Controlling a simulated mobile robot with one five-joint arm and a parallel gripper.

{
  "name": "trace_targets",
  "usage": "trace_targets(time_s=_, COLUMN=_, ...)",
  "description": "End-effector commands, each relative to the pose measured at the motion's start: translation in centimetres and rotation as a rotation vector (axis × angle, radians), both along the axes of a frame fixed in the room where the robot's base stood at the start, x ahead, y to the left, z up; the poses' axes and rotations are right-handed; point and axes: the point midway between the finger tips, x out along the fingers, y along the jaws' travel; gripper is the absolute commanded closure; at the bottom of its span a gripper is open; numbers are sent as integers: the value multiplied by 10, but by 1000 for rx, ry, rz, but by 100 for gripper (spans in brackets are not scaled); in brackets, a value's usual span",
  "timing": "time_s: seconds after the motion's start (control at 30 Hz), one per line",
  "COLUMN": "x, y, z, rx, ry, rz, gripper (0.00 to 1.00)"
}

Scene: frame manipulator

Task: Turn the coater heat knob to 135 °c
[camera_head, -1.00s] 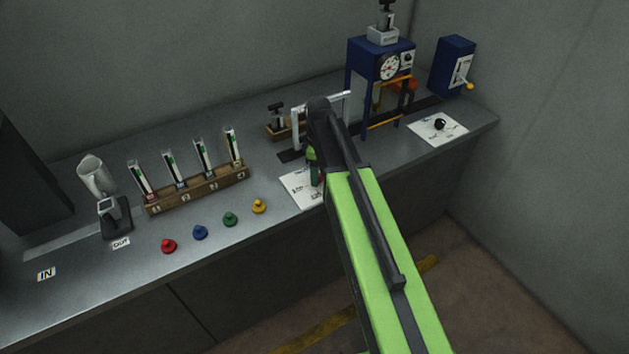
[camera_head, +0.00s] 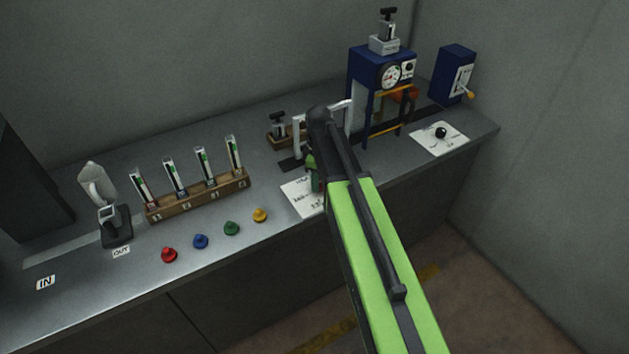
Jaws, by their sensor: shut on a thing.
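A white card with printed dial marks (camera_head: 297,198) lies on the bench near its front edge; most marks are too small to read. My gripper (camera_head: 314,184) points down over the card's right side, beside my green and black arm. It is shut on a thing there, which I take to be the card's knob. The knob and fingertips are mostly hidden, so I cannot read the setting. A second white card (camera_head: 428,144) with a black knob (camera_head: 440,132) lies farther right, apart from my gripper.
A blue press (camera_head: 370,68) with a gauge and a blue lever box (camera_head: 453,75) stand at the back right. A wooden rack (camera_head: 205,197) with several slides stands left. Red, blue, green and yellow knobs line the front.

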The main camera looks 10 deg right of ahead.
Motion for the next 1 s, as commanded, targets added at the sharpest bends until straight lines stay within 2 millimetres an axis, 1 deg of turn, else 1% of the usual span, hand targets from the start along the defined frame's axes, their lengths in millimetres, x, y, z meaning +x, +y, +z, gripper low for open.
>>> trace_targets(time_s=0.03, x=-5, y=-2, z=0, rx=-3, ry=15, rz=-20, gripper=100)
trace_targets(time_s=0.27, x=-6, y=-4, z=0, rx=-6, ry=15, rz=-171, gripper=100)
trace_targets(time_s=1.0, x=-6, y=-3, z=0, rx=-7, ry=15, rz=-870, gripper=100)
